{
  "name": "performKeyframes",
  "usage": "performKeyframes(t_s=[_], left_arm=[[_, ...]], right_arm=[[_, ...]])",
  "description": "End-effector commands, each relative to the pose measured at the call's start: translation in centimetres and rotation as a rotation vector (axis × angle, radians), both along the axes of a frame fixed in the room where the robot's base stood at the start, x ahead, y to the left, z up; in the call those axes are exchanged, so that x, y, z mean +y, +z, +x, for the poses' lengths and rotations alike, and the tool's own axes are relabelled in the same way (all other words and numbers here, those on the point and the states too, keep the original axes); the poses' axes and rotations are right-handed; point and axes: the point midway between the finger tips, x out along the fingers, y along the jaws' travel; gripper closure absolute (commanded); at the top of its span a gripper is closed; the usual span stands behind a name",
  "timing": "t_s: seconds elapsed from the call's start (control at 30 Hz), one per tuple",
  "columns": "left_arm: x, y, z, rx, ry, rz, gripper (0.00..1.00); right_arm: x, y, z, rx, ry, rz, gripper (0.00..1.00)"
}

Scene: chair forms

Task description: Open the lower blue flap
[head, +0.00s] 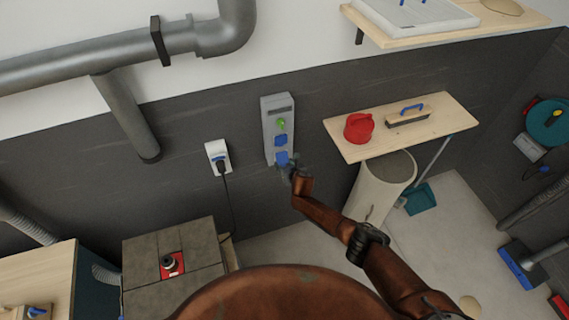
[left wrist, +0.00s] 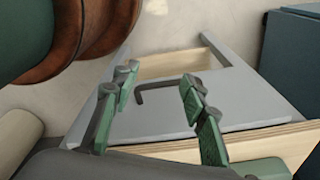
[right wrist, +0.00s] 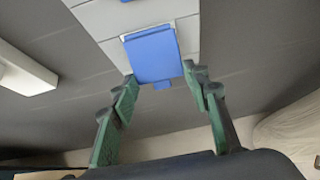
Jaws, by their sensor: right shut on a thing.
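My right gripper (head: 287,171) is at the bottom of the box. In the right wrist view the lower blue flap (right wrist: 152,55) lies between the fingertips of my right gripper (right wrist: 160,76), which is shut on it. I cannot tell how far the flap is lifted. My left gripper (left wrist: 155,82) shows only in the left wrist view, open and empty above a grey board with a dark hex key (left wrist: 168,84).
A white socket with a black plug (head: 219,160) is left of the box. A wooden shelf (head: 445,118) with a red item and a blue-handled brush is to the right, above a pale bin (head: 385,190). A grey pipe (head: 125,115) runs along the wall.

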Motion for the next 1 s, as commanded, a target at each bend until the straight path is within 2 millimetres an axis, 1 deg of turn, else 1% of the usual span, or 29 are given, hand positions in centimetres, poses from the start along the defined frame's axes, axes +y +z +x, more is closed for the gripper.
performKeyframes(t_s=[0.33,0.37,0.6,1.0], left_arm=[[0.01,0.02,0.00,0.000,0.000,0.000,0.60],[0.02,0.02,0.00,0.000,0.000,0.000,0.60],[0.02,0.02,0.00,0.000,0.000,0.000,0.60],[0.29,0.04,-0.11,0.001,0.000,0.003,0.60]], right_arm=[[-0.05,0.07,0.08,0.000,-0.002,0.001,1.00],[-0.04,0.07,0.08,0.000,-0.002,0.001,0.57],[-0.02,0.03,0.03,0.000,-0.001,0.001,0.40],[-0.15,0.16,-0.13,0.000,-0.001,-0.001,0.39]])
